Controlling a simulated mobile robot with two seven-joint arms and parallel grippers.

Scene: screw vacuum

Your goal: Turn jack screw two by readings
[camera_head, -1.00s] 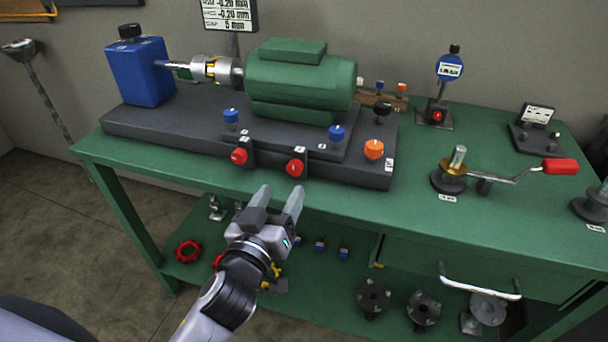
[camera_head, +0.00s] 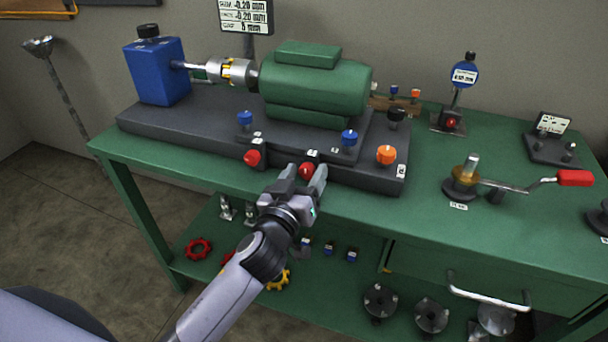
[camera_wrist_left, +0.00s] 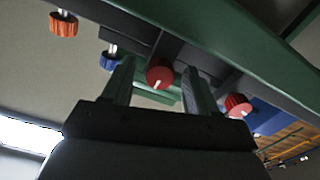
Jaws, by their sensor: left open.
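Two red jack screw knobs stick out of the front of the dark machine base: a left one (camera_head: 252,158) and a right one (camera_head: 306,169). Their small labels are too blurred to read surely. My left gripper (camera_head: 306,175) is open, its fingertips on either side of the right knob. In the left wrist view this knob (camera_wrist_left: 160,73) shows between the two fingers, with gaps, and the other red knob (camera_wrist_left: 238,105) lies outside them. Contact cannot be told. The readout screen (camera_head: 245,14) shows -0.20 mm twice and 5 mm below, its top cut off. My right gripper is out of view.
The green motor (camera_head: 314,85) and blue pump block (camera_head: 158,72) stand on the base. Blue knobs and an orange knob (camera_head: 386,155) are near. A crank with red handle (camera_head: 574,178) stands to the right on the green bench (camera_head: 420,215). Loose parts lie on the lower shelf.

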